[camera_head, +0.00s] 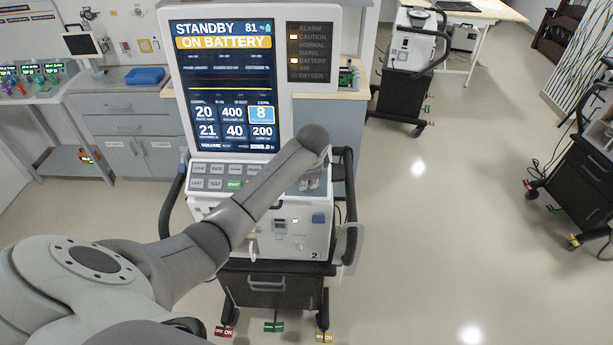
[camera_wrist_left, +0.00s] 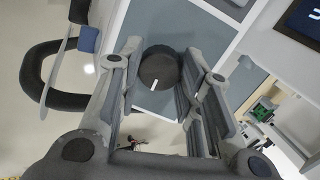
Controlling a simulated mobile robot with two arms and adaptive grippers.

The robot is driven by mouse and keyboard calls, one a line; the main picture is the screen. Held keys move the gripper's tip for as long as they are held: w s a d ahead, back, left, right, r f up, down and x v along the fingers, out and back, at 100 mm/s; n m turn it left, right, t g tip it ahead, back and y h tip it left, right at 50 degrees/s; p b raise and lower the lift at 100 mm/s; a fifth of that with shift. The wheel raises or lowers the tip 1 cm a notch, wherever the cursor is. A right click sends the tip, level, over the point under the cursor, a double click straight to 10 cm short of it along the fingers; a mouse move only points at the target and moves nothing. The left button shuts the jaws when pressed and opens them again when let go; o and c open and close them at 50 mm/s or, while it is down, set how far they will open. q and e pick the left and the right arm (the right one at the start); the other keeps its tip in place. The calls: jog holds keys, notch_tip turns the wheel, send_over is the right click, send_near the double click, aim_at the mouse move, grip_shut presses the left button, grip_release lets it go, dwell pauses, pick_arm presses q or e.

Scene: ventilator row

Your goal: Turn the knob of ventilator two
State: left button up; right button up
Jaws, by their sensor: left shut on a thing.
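Ventilator two (camera_head: 300,240), marked "2", stands ahead of me. Its screen (camera_head: 222,85) reads STANDBY, 81 %, ON BATTERY, and the highlighted LEVEL box shows 8. In the left wrist view, the dark round knob (camera_wrist_left: 160,68) with a white pointer mark sits on a blue-grey panel. My left gripper (camera_wrist_left: 160,58) is shut on the knob, one finger on each side. In the head view, my left gripper (camera_head: 312,182) is at the right end of the control panel, partly behind my own wrist, and the knob is hidden there. My right gripper is in neither view.
Indicator lights (camera_head: 310,52) beside the screen glow at CAUTION and BATTERY. A dark side handle (camera_head: 348,205) stands close to the right of my gripper. Another ventilator (camera_head: 405,75) is further back, and a cart (camera_head: 580,170) is at right. The floor between is clear.

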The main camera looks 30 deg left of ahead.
pick_arm(q)
jog(key=shift+m, duration=0.3)
jog(key=o, duration=1.1)
jog(key=shift+c, duration=0.2)
jog(key=v, duration=1.2)
jog(key=shift+f, duration=0.1)
